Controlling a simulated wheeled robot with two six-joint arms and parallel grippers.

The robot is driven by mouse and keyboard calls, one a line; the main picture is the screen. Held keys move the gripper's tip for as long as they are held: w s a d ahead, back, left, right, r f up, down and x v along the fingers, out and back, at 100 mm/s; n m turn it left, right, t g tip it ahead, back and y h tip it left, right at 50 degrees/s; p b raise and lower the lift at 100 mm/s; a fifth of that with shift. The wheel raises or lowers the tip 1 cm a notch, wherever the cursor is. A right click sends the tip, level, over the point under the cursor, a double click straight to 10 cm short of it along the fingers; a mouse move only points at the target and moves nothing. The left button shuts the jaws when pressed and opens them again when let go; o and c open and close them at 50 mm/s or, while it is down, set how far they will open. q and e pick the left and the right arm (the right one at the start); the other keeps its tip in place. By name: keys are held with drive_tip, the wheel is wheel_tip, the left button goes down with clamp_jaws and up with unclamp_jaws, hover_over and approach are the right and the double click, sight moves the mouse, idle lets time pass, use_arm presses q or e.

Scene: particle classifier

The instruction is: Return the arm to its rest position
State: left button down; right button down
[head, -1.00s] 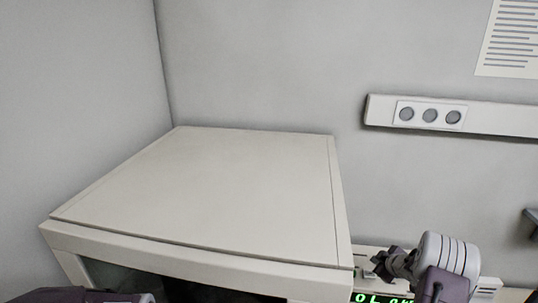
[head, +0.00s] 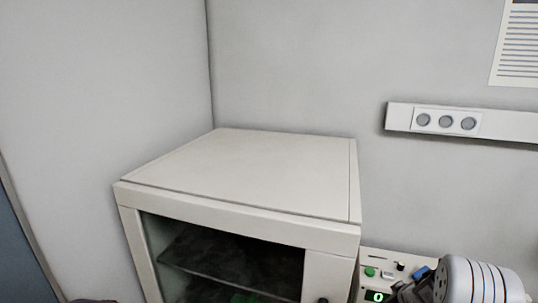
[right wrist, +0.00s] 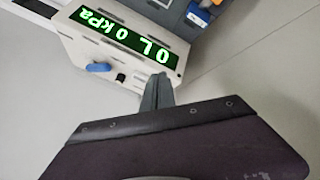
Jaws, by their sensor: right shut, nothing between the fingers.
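My right arm comes in at the lower right of the head view, in front of a pale control box (head: 395,256). The right wrist view shows my right gripper (right wrist: 160,80) with its grey fingers shut and nothing between them. The fingers overlap the lower edge of the control box (right wrist: 128,52) in that view; I cannot tell the gap. The box has a green-lit display (right wrist: 120,37) reading "0 L 0 kPa" and a blue knob (right wrist: 98,67). My left gripper is not in view.
A white cabinet (head: 245,170) with a dark, shelved interior (head: 230,262) stands left of the control box. A wall rail with round sockets (head: 445,120) runs behind. A printed sheet (head: 516,45) hangs at upper right. A blue object (right wrist: 198,17) sits beyond the box.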

drive_tip(key=s+a+f+m+g+y+b, duration=0.1)
drive_tip(key=s+a+f+m+g+b, duration=0.1)
drive_tip(key=s+a, duration=0.9)
drive_tip(key=s+a+f+m+g+y+b, duration=0.1)
drive_tip(key=s+a+f+m+g+b, duration=0.2)
drive_tip(key=s+a+b, duration=0.4)
drive_tip(key=s+a+f+g, duration=0.1)
drive_tip(key=s+a+f, duration=0.1)
drive_tip(key=s+a, duration=0.2)
drive_tip(key=shift+s+f+b, duration=0.25)
drive_tip(key=shift+s+b, duration=0.05)
drive_tip(key=shift+s, duration=1.25)
drive_tip(key=shift+w, duration=0.1)
